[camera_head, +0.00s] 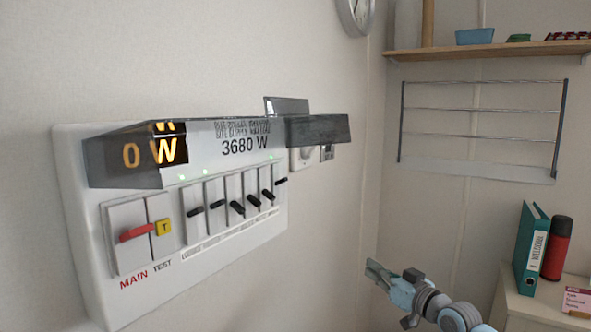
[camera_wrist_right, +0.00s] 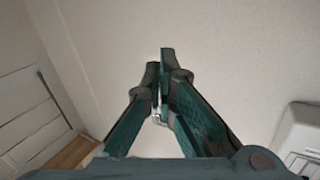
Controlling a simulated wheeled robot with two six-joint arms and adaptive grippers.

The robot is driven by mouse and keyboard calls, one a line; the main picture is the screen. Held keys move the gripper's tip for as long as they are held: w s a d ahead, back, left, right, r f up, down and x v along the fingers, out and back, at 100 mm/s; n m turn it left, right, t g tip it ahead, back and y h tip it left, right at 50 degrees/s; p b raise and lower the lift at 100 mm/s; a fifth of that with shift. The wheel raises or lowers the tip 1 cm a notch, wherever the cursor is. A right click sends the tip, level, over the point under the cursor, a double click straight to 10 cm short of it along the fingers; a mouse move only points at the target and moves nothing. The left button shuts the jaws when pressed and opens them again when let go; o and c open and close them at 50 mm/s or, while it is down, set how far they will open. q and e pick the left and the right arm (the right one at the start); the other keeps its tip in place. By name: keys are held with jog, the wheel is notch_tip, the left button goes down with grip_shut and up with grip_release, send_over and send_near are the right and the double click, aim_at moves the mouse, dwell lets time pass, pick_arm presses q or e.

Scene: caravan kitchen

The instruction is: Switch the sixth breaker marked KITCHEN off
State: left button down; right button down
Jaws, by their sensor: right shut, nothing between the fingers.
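The white breaker panel (camera_head: 180,277) is on the left wall, its smoky clear cover (camera_head: 125,160) raised. Below the cover are a red main switch (camera_head: 137,233), a yellow test button (camera_head: 163,227) and a row of breakers with dark levers. The sixth breaker lever (camera_head: 281,181) is the rightmost in the row; its label is too small to read. My right gripper (camera_head: 373,270) is shut and empty, right of and below the panel, apart from it. In the right wrist view the closed fingers (camera_wrist_right: 160,65) point at bare wall. My left gripper is not in view.
The display reads 0 W, with 3680 W printed beside it. A wire rack (camera_head: 480,135) hangs under a shelf (camera_head: 480,49). A teal binder (camera_head: 530,250) and red flask (camera_head: 556,250) stand at right. The wall between panel and gripper is clear.

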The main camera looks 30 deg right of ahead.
jog(key=s+a+r+n+t+y, duration=0.15)
jog(key=a+r, duration=0.25)
jog(key=r, duration=0.4)
jog(key=s+a+r+n+y, duration=0.1)
jog(key=a+r+n+y, duration=0.2)
jog(key=r, duration=0.6)
jog(key=n+g+y, duration=0.2)
jog(key=n+y, duration=0.1)
jog(key=y, duration=0.3)
send_near(281, 182)
notch_tip(281, 182, up, 3)
jog(key=s+d, duration=0.1)
jog(key=s, duration=0.1)
jog(key=shift+h, duration=0.45)
jog(key=p+x, duration=0.3)
jog(key=p, duration=0.1)
jog(key=p+x, duration=0.3)
jog(key=p, duration=0.2)
jog(key=p+x, duration=0.3)
jog(key=p, duration=0.1)
jog(key=shift+w+d+r, duration=0.25)
jog(key=shift+w+r, duration=0.1)
jog(key=shift+w, duration=0.05)
jog(key=shift+w+a, duration=0.2)
jog(key=shift+f, duration=0.1)
jog(key=shift+s+d, duration=0.1)
